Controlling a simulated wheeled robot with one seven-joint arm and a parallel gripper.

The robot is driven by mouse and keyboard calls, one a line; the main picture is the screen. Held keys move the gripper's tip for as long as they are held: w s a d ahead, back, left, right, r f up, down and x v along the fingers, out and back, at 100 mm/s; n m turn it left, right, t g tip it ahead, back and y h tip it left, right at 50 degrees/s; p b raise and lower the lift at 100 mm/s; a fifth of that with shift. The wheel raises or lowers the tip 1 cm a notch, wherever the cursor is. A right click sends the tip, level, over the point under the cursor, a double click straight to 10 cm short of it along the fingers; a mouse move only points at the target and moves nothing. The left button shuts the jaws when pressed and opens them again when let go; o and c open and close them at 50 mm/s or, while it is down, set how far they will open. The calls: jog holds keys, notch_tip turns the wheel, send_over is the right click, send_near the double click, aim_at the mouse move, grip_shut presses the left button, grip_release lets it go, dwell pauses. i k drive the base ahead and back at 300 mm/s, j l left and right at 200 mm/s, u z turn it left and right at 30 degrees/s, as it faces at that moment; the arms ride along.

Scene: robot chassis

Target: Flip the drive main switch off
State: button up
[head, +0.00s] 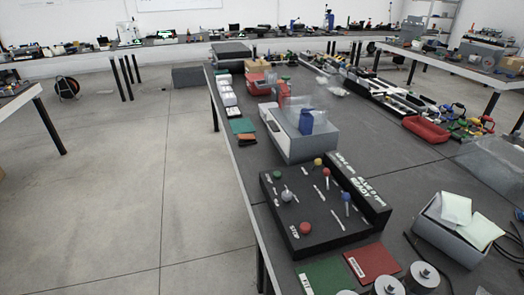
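A black control box (325,222) stands on the near part of the long dark table. Its top carries several stalk switches: a green-tipped one (277,174), a silver-tipped one (286,196), a yellow-tipped one (318,162), a red-tipped one (326,172) and a blue-tipped one (346,197). A red knob (305,228) sits near the white STOP lettering. The raised right strip (361,190) bears white text including READY. The other labels are too small to read, so I cannot tell which one is the drive main switch or its position. My gripper is not in view.
A grey box with a blue container (306,122) stands just behind the control box. Green (325,276) and red (370,262) booklets lie in front, near metal cylinders (421,276). A bin with pale cloths (449,241) is at right. The floor left of the table is clear.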

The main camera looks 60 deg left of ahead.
aim_at(319, 162)
jog(key=u, duration=1.25)
